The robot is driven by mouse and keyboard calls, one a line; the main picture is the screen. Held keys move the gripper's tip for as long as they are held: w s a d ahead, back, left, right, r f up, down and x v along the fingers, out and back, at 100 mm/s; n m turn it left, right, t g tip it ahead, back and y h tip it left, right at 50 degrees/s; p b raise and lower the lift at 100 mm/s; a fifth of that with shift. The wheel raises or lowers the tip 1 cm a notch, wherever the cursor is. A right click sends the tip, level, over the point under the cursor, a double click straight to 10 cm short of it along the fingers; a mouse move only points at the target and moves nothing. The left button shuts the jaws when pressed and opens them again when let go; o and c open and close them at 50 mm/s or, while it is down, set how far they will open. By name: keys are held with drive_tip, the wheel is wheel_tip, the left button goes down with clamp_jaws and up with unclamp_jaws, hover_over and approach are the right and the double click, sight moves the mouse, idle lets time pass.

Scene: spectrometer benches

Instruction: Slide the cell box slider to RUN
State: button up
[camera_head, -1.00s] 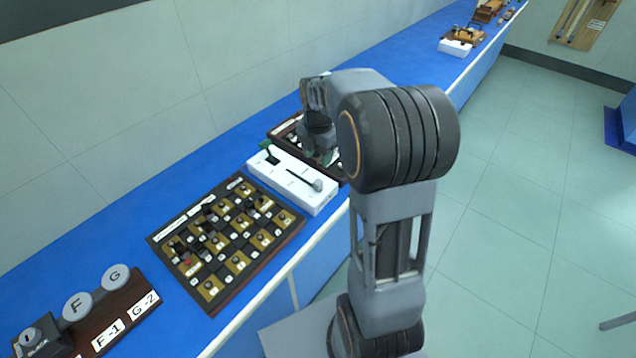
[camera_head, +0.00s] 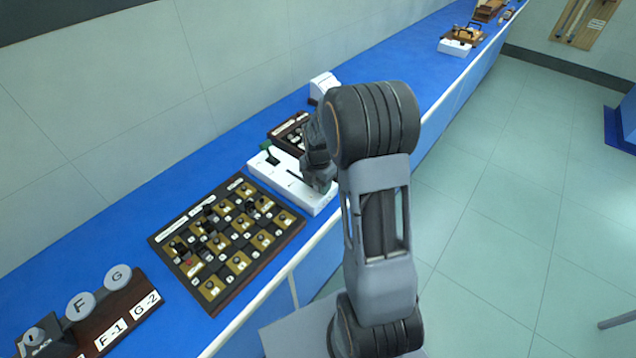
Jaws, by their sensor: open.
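A white box (camera_head: 262,166) with a dark slot on its top stands on the blue bench; I take it for the cell box. A green lever (camera_head: 269,152) stands at its far left end. My gripper (camera_head: 321,187) is open and points down over the box's right end. It hides the grey slider knob at that end of the slot. I cannot tell whether the fingers touch the knob, and any RUN marking is too small to read.
A dark board with brass squares and several small plugs (camera_head: 232,240) lies in front of the box. A dark-framed panel (camera_head: 285,134) and a white block (camera_head: 322,84) stand behind it. A stand with discs (camera_head: 118,277) is at lower left. The bench edge runs close to the box.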

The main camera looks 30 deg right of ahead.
sight(299, 178)
drive_tip(key=shift+c, duration=0.5)
clamp_jaws()
drive_tip(key=shift+w, duration=0.1)
drive_tip(key=w+a, duration=0.1)
drive_tip(key=w, duration=0.1)
drive_tip(key=w+a, duration=0.1)
drive_tip(key=w, duration=0.1)
drive_tip(key=w+a, duration=0.1)
drive_tip(key=w, duration=0.1)
drive_tip(key=shift+w+f+b, duration=0.1)
drive_tip(key=shift+w+b, duration=0.2)
drive_tip(key=shift+w, duration=0.05)
drive_tip(key=shift+w+a, duration=0.15)
drive_tip(key=shift+w, duration=0.1)
drive_tip(key=shift+o, duration=0.5)
unclamp_jaws()
